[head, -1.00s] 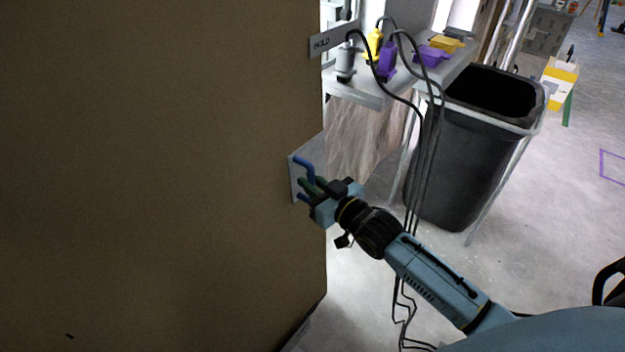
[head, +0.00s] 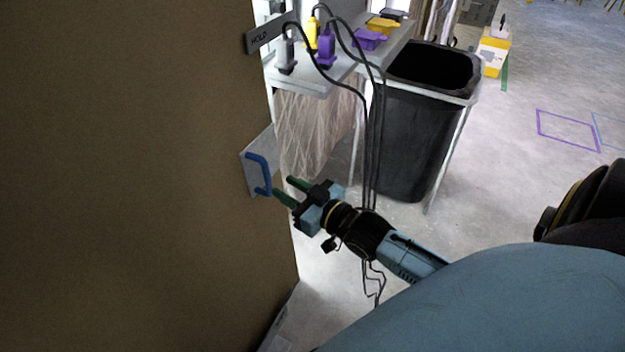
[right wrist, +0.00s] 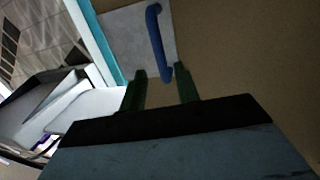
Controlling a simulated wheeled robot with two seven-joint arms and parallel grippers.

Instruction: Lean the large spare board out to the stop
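The large brown board (head: 130,170) fills the left of the head view. A blue handle (head: 260,174) on a grey plate (head: 249,178) sits near its right edge; the handle also shows in the right wrist view (right wrist: 157,42). My right gripper (head: 283,190) is beside the handle, its two green fingers apart with nothing between them. In the right wrist view the fingers (right wrist: 161,84) point toward the handle's end, which lies just beyond the tips. I cannot tell whether one finger touches it. My left gripper is not in view. The stop cannot be made out.
A shelf (head: 305,80) with grey, yellow and purple tools stands behind the board, next to a HOLD sign (head: 270,34). Black cables hang from it. A black bin (head: 415,135) stands to the right. The floor (head: 520,160) farther right is mostly clear.

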